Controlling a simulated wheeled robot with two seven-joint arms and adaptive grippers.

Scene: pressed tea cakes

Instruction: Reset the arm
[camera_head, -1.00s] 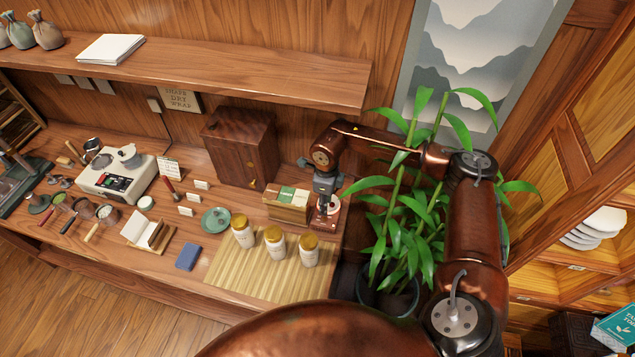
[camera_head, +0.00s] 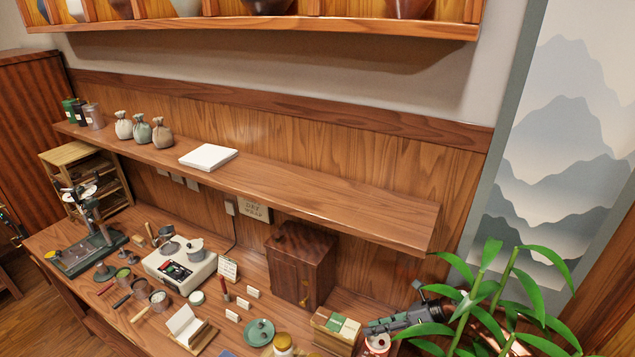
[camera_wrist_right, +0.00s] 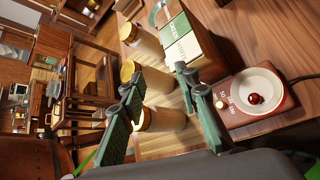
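My right gripper (camera_head: 370,328) is at the lower right of the head view, beside the plant leaves and above the counter's right end, pointing left. In the right wrist view its two green-padded fingers (camera_wrist_right: 157,88) stand apart, with nothing held between them. Jars with yellow lids (camera_wrist_right: 147,77) show beyond the fingers. A wooden device with a white dish (camera_wrist_right: 256,90) and a red blob in it lies right of the fingers. My left gripper is not in view.
A potted plant (camera_head: 487,290) rises beside my right gripper. A dark wooden cabinet (camera_head: 301,265) stands on the counter, under a long shelf (camera_head: 330,194). A box with green and white packets (camera_head: 337,326) is close left of the gripper. The counter holds several small tools.

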